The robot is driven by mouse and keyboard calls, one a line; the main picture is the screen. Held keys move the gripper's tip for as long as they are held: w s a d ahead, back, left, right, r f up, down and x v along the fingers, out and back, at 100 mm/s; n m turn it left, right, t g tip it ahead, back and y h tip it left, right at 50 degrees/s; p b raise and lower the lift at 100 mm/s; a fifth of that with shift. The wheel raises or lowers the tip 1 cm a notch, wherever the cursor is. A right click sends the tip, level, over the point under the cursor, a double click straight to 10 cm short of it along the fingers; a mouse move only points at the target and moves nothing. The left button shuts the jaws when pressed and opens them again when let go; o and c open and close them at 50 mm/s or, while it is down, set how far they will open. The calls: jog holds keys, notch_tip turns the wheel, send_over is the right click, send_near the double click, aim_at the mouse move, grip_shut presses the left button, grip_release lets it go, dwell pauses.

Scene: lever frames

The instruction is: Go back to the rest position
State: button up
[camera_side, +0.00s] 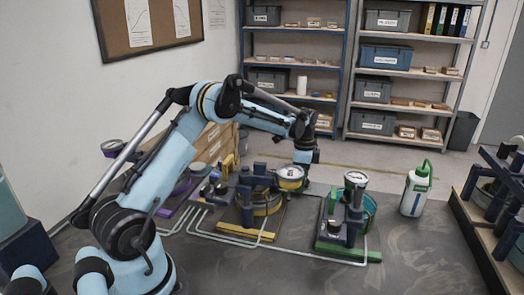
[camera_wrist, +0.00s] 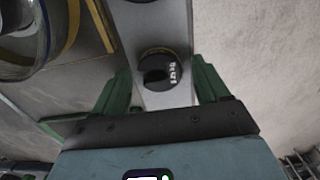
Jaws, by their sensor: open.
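My gripper (camera_wrist: 165,80) shows in the wrist view as two green fingers spread apart, with nothing held. A black round knob (camera_wrist: 158,68) with a yellow ring and small white marks shows between the fingers, on a pale grey bar (camera_wrist: 153,25). I cannot tell how far below the fingertips it is. In the side view my gripper (camera_side: 306,158) points down at the back right of the middle, yellow-trimmed station (camera_side: 258,200). Its fingers are not clear there, and a round gauge (camera_side: 290,177) sits just in front of and below it.
A green-based station (camera_side: 345,225) with a gauge stands to the right, then a white and green bottle (camera_side: 416,190). A purple-trimmed station (camera_side: 190,187) is at left. Pale pipes (camera_side: 225,238) run along the table. Dark equipment (camera_side: 490,215) stands at far right. Shelves (camera_side: 410,75) are behind.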

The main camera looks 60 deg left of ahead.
notch_tip(320, 180, up, 4)
jog(key=shift+r, duration=0.1)
jog(key=s+d+r, duration=0.2)
jog(key=d+r, duration=0.5)
jog(key=d, duration=0.5)
jog(key=s+a+r+n, duration=0.4)
jog(key=s+a+r, duration=0.1)
jog(key=s+a, duration=0.7)
jog(key=shift+s+d+f, duration=0.1)
jog(key=shift+s+f, duration=0.15)
jog(key=shift+f, duration=1)
jog(key=shift+s+d+f, duration=0.15)
jog(key=shift+s+f, duration=0.15)
jog(key=shift+f, duration=0.95)
jog(key=shift+s+d+f, duration=0.1)
jog(key=shift+s+f, duration=0.15)
jog(key=shift+f, duration=1)
